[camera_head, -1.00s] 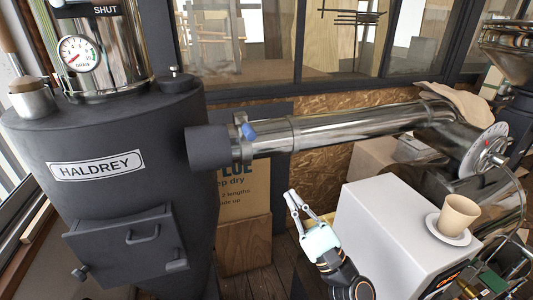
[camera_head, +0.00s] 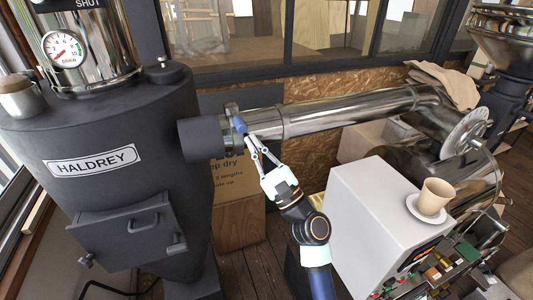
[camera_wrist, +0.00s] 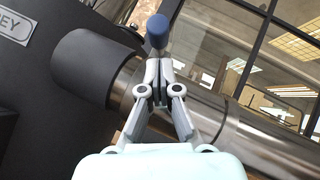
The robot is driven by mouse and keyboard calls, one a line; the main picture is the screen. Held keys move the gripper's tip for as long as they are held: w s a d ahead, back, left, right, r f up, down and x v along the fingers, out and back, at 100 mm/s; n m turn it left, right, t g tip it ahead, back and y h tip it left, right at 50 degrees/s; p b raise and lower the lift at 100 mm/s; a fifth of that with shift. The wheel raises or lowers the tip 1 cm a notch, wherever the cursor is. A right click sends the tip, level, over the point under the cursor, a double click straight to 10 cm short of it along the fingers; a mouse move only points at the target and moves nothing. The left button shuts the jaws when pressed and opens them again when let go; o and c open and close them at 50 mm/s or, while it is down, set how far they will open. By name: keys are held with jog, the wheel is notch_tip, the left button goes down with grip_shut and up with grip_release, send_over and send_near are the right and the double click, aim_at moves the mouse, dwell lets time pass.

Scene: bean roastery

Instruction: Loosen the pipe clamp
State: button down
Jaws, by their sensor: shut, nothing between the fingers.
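The pipe clamp (camera_head: 231,110) is a metal band around the joint between the dark stub and the shiny pipe. Its blue-tipped lever (camera_head: 240,125) stands on the near side of the band. My gripper (camera_head: 251,141) is at the clamp, just below the blue tip, with its fingers pointing up at it. In the wrist view the fingertips are together and the blue tip (camera_wrist: 157,30) shows just beyond them. I cannot tell whether the fingers touch the lever. They hide part of the band in the wrist view.
The dark Haldrey drum (camera_head: 115,130) stands to the left, its stub (camera_head: 203,140) leading into the shiny pipe (camera_head: 345,110). A white box (camera_head: 350,215) with a cup (camera_head: 434,197) on a saucer stands to the right. A cardboard box (camera_head: 228,190) is below the pipe.

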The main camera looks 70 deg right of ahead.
jog(key=shift+w+a+r, duration=0.15)
jog(key=shift+r, duration=0.25)
jog(key=shift+w+a+r, duration=0.1)
jog(key=shift+w+r, duration=0.05)
jog(key=shift+r, duration=0.2)
jog(key=shift+d+r+p, duration=0.6)
jog(key=shift+r+p, duration=2.2)
jog(key=shift+r, duration=1.85)
jog(key=s+a+r+p, duration=0.1)
jog(key=s+a, duration=0.5)
jog(key=s, duration=0.4)
jog(key=shift+s+a+r, duration=0.2)
jog(key=shift+s+r, duration=0.05)
jog(key=shift+s, duration=0.1)
